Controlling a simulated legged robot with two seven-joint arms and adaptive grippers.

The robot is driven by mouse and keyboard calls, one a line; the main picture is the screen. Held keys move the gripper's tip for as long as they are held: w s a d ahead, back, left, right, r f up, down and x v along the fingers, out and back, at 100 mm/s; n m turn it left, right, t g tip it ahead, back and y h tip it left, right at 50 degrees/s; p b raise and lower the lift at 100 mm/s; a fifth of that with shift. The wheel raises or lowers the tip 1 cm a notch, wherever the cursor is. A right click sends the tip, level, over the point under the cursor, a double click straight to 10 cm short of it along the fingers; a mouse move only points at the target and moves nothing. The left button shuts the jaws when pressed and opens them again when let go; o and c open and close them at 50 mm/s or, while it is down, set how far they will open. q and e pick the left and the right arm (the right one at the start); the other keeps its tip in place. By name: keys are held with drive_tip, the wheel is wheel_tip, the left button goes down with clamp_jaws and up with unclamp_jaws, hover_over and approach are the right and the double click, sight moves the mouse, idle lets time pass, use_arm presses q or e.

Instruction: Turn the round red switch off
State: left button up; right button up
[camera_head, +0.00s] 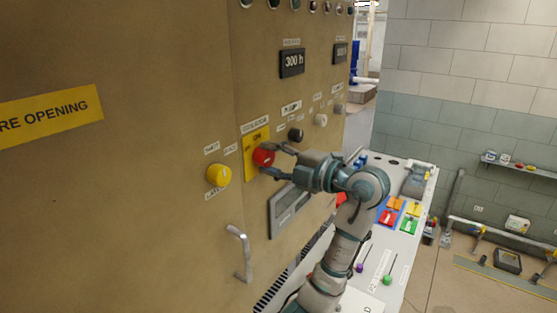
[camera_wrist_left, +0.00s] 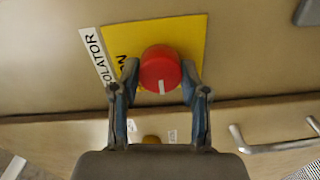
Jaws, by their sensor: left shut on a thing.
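The round red switch (camera_head: 263,157) sits on a yellow plate (camera_head: 249,143) on the tan cabinet front. In the left wrist view the red switch (camera_wrist_left: 160,70) shows a white mark on its face, towards the bottom of the picture. "ON" is printed on the yellow plate (camera_wrist_left: 191,36), and part of a white label ending in "OLATOR" lies beside it. My left gripper (camera_head: 270,160) is shut on the red switch; in the left wrist view its fingers (camera_wrist_left: 160,80) are on either side of it. My right gripper is not in view.
A yellow knob (camera_head: 218,175) is left of the red switch, with a metal handle (camera_head: 240,252) below. A black knob (camera_head: 296,134) and a grey display panel (camera_head: 288,208) are nearby. A white console (camera_head: 398,252) with coloured switches stands at the right.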

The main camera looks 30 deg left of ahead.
use_arm(q)
drive_tip(key=o, duration=1)
drive_tip(key=shift+w+a+r, duration=0.1)
drive_tip(key=shift+a, duration=0.1)
drive_tip(key=shift+o, duration=0.7)
drive_tip(key=shift+w+a, duration=0.1)
drive_tip(key=shift+a, duration=0.2)
drive_tip(key=shift+w+a+f, duration=0.1)
drive_tip(key=shift+a+f, duration=0.15)
drive_tip(key=shift+a, duration=0.15)
drive_tip(key=shift+s+d, duration=0.2)
drive_tip(key=shift+d, duration=0.2)
drive_tip(key=d, duration=1.1)
drive_tip(key=shift+s+d, duration=0.4)
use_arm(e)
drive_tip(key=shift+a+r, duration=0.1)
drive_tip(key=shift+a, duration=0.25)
use_arm(q)
drive_tip(key=shift+d+r, duration=0.1)
drive_tip(key=shift+r, duration=0.05)
